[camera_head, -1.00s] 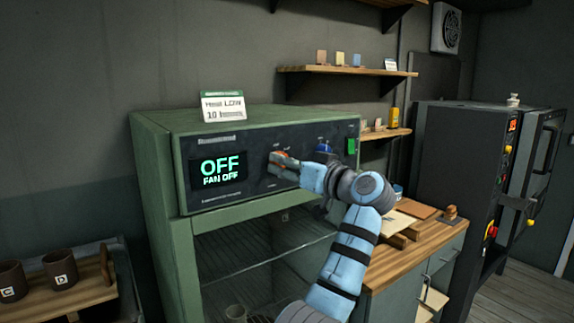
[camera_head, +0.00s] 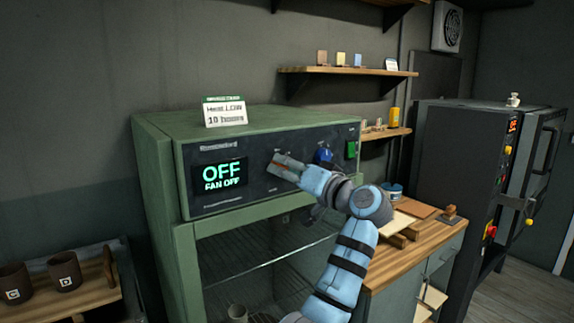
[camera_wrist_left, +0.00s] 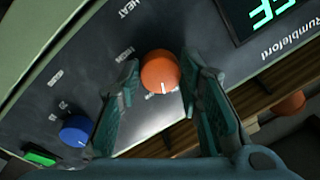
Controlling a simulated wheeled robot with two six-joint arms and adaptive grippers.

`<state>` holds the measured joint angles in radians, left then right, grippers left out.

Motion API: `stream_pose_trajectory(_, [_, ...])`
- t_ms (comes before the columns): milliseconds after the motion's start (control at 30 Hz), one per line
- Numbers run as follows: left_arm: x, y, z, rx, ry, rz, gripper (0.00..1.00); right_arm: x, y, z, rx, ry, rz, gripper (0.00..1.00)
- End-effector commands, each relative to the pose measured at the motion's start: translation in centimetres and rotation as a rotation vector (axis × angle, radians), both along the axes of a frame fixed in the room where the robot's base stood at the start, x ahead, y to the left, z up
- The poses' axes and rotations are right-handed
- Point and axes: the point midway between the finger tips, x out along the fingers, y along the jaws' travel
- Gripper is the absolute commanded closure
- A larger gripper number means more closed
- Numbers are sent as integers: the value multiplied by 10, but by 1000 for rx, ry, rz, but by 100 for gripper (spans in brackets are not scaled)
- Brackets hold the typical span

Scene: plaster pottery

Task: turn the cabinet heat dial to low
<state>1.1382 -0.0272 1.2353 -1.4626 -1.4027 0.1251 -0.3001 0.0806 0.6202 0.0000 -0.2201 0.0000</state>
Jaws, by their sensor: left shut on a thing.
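The orange heat dial (camera_wrist_left: 160,72) is on the dark front panel (camera_head: 225,150) of the green cabinet (camera_head: 165,118). The wrist view shows "HEAT" and "HIGH" lettering near it; its white mark faces the bottom of that picture. My left gripper (camera_head: 278,163) is at the panel, its fingers either side of the dial and shut on it. In the head view the gripper mostly hides the dial. The display (camera_head: 221,176) reads "OFF" and "FAN OFF". My right gripper is not in view.
A blue dial (camera_head: 323,156) and a green switch (camera_head: 351,150) are right of the heat dial. A card (camera_head: 224,113) reading "Heat LOW" and a second line with "10" stands on the cabinet. A wooden-topped counter (camera_head: 440,228) is at right; dark mugs (camera_head: 65,270) are at left.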

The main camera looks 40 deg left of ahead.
Motion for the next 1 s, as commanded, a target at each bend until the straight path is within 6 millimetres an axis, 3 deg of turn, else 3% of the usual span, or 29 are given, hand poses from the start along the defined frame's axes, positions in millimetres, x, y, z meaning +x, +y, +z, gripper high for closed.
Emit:
stream_pose_trajectory(500, [-2,0,2,110,366,0,95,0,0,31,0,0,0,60])
stream_pose_trajectory(1000, [-2,1,1,136,451,1,95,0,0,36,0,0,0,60])
